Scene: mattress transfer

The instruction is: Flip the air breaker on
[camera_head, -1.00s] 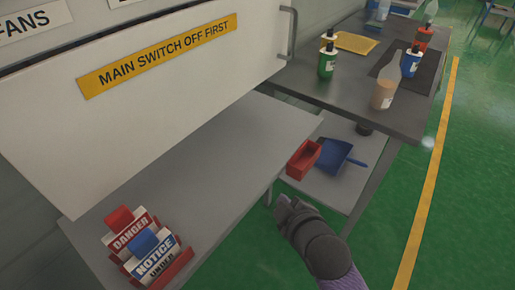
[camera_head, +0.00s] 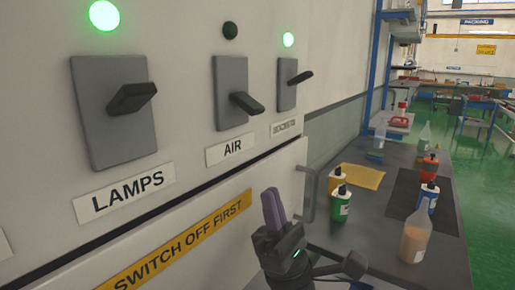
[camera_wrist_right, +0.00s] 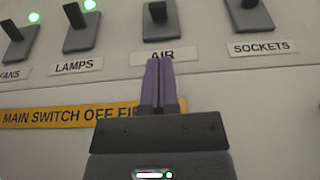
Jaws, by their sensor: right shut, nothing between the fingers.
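The air breaker (camera_head: 231,92) is a grey plate with a black lever (camera_head: 245,103) above the AIR label (camera_head: 230,149). Its lever angles lower than the levers on either side, and the round lamp (camera_head: 230,31) above it is dark. The breaker also shows in the right wrist view (camera_wrist_right: 161,22), just beyond the fingertips. My right gripper (camera_head: 272,208) is shut and empty, its purple fingers pointing up below the AIR label. It also shows in the right wrist view (camera_wrist_right: 161,85). My left gripper is not in view.
The lamps breaker (camera_head: 113,110) and sockets breaker (camera_head: 287,84) flank the air breaker, both with green lamps lit. A door handle (camera_head: 309,193) sticks out right of my right gripper. A bench (camera_head: 380,220) with several bottles stands at the right.

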